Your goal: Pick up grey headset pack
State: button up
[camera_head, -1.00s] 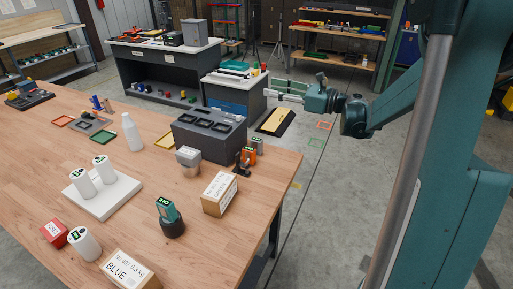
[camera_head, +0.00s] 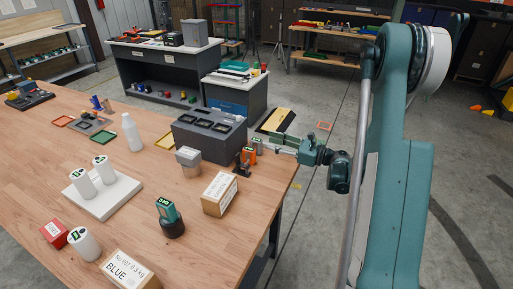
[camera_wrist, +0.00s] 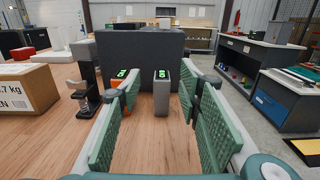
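The grey headset pack (camera_wrist: 161,97) stands upright on the wooden table, a slim block with a green display on top. In the head view the grey pack (camera_head: 257,146) is near the table's right edge, beside an orange pack (camera_head: 249,156). My gripper (camera_wrist: 163,120) is open and empty, its green pads apart. The grey pack shows ahead through the gap between them, nearer the right pad in front of the dark box. In the head view my gripper (camera_head: 277,144) points left toward the pack. The left finger partly hides the orange pack (camera_wrist: 127,102).
A dark grey charging box (camera_head: 208,148) stands behind the packs. A black stand (camera_wrist: 87,92) and a cardboard box (camera_wrist: 25,92) are to the left in the wrist view. Bare table (camera_wrist: 150,148) lies before the pack; floor lies beyond the right edge.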

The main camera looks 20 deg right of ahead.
aim_at(262, 141)
jog(key=shift+f, duration=0.7)
jog(key=shift+a, duration=0.1)
jog(key=shift+x, duration=1.25)
jog(key=shift+w, duration=0.1)
jog(key=shift+f+b+x, duration=0.1)
jog(key=shift+b+x, duration=0.3)
jog(key=shift+x, duration=0.55)
jog(key=shift+f+b+x, duration=0.15)
jog(key=shift+b+x, duration=0.25)
jog(key=shift+x, duration=0.5)
jog(key=shift+w+a, duration=0.35)
jog(key=shift+w, duration=0.3)
